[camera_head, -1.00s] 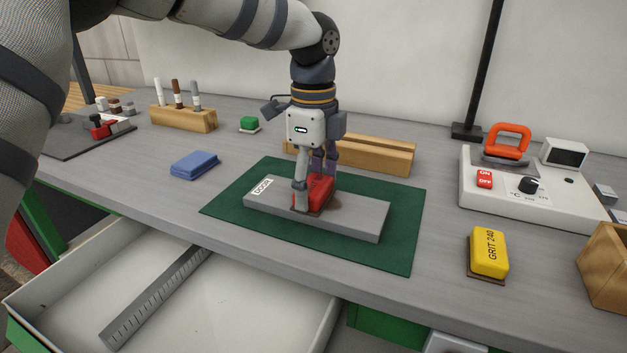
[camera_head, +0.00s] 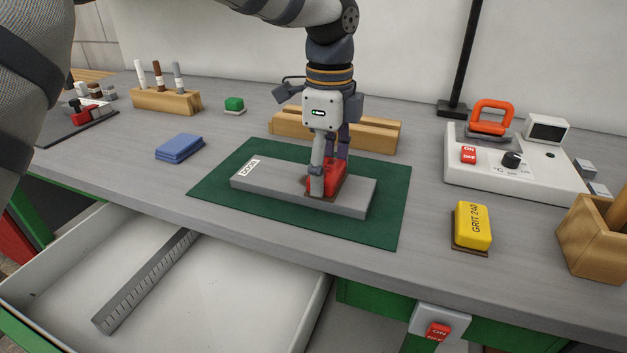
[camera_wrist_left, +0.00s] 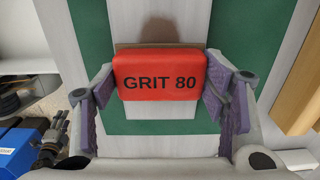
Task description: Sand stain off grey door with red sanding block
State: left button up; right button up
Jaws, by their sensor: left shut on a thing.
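The grey door (camera_head: 262,178) lies flat on a green mat, with a white DOOR label (camera_head: 248,168) at its left end. My left gripper (camera_head: 328,182) is shut on the red sanding block (camera_head: 333,176), fingers pointing down, and the block rests on the door right of its middle. The left wrist view shows the block's GRIT 80 face (camera_wrist_left: 160,82) between the purple finger pads. A little brown shows beside the block on the door; I cannot tell whether it is stain or the block's underside. My right gripper is not in view.
A wooden rail (camera_head: 280,126) stands behind the green mat (camera_head: 388,218). A blue block (camera_head: 180,147) lies to the left, and a yellow GRIT 240 block (camera_head: 473,225) to the right. A soldering-type station (camera_head: 470,180) stands back right. An open drawer (camera_head: 235,290) is below the front edge.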

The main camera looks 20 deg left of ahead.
aim_at(300, 178)
pick_arm(q)
jog(key=shift+a, duration=0.5)
jog(key=shift+s+a+f+p, duration=0.15)
jog(key=shift+a+p, duration=0.15)
jog(key=shift+a, duration=1.55)
jog(key=shift+d, duration=2.45)
jog(key=shift+a, duration=2.45)
notch_tip(300, 178, up, 7)
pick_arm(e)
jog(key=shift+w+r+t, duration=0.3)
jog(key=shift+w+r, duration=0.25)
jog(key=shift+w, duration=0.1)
